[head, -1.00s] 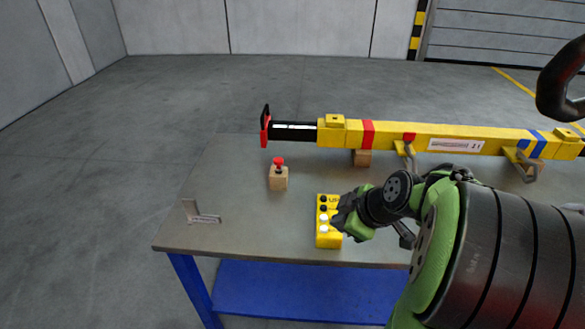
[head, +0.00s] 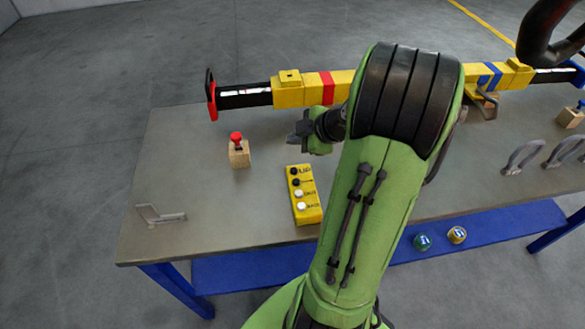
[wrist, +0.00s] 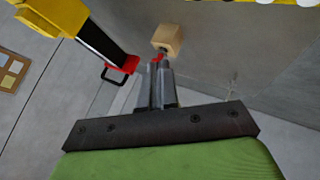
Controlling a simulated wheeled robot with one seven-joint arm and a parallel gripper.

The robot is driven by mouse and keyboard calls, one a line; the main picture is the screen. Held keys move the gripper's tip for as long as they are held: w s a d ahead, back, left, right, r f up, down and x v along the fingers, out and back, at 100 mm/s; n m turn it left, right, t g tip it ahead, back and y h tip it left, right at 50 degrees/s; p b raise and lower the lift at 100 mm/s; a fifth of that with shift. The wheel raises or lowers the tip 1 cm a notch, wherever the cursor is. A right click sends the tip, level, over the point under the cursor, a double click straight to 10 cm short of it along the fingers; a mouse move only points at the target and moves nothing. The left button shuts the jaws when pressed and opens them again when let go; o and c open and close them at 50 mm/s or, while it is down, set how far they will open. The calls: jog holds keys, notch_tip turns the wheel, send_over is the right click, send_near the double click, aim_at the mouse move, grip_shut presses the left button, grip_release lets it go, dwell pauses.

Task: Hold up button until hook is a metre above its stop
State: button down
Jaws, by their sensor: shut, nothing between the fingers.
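The yellow button box (head: 306,207) lies on the table with two black and two white buttons; the top label seems to read UP. Part of its edge shows at the top of the wrist view (wrist: 272,3). My gripper (head: 299,135) is shut and empty, above and behind the box, clear of its buttons. In the wrist view my closed fingers (wrist: 156,88) point towards a red button on a wooden block (wrist: 166,40); the fingertips overlap the red in the picture, and contact cannot be told. A dark hook (head: 545,30) hangs at the upper right, partly cut off. Its stop cannot be made out.
The red button (head: 236,137) stands on its wooden block (head: 239,158) left of the box. A long yellow beam (head: 305,91) with red and blue bands lies along the back. A metal bracket (head: 160,217) lies front left; shackles (head: 523,157) lie right.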

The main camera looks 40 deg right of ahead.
jog(key=b, duration=0.5)
send_over(296, 173)
notch_tip(296, 173, down, 8)
jog(key=shift+d+r, duration=0.1)
jog(key=shift+r, duration=0.05)
jog(key=shift+f+b, duration=0.3)
dwell(1.3)
jog(key=shift+f+b, duration=0.4)
jog(key=shift+b, duration=0.35)
